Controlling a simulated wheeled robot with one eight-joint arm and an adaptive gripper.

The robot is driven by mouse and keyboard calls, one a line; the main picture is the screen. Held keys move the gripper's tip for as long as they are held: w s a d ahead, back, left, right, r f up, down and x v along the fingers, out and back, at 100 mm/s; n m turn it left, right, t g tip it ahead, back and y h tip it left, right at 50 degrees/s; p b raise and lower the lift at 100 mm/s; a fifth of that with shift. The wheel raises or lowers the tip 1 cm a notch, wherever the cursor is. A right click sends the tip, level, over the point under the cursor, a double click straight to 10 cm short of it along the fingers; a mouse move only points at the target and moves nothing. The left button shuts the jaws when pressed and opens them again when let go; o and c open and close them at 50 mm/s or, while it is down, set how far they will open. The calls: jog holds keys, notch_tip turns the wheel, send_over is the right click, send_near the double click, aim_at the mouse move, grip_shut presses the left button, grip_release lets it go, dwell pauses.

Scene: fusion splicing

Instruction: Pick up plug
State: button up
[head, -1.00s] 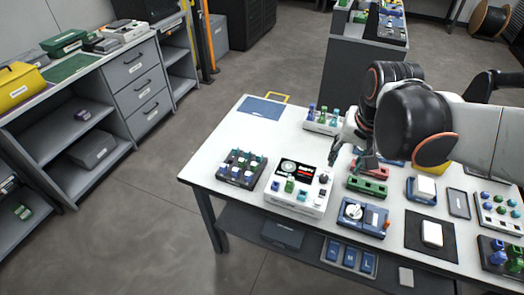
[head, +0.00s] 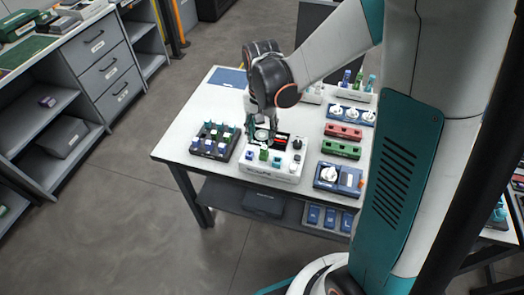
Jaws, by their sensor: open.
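My gripper (head: 260,138) is open and points down over the back left part of a white device (head: 281,177). It partly hides a round part there. Small green, blue, teal and white plug-like pieces, such as the green one (head: 264,155), stand along the front of the device. To the left, a dark tray (head: 204,154) holds several small blue, teal and pale plug-like pieces. Which piece is the plug I cannot tell. Nothing shows between the fingers, and contact with the device is unclear.
A red block (head: 343,132), a green block (head: 341,149) and a blue unit (head: 338,178) stand right of the device. A white rack of bottle-like pieces is behind. My arm hides the table's right side. The table's left back is clear apart from a blue mat (head: 229,77).

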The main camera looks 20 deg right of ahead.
aim_at(264, 147)
jog(key=shift+s+d+f+b, duration=0.15)
jog(key=shift+f+b, duration=0.65)
jog(key=shift+f, duration=1.15)
jog(key=shift+w+d+f+b, duration=0.2)
jog(key=shift+f+b, duration=0.55)
jog(key=shift+f, duration=1.2)
grip_shut()
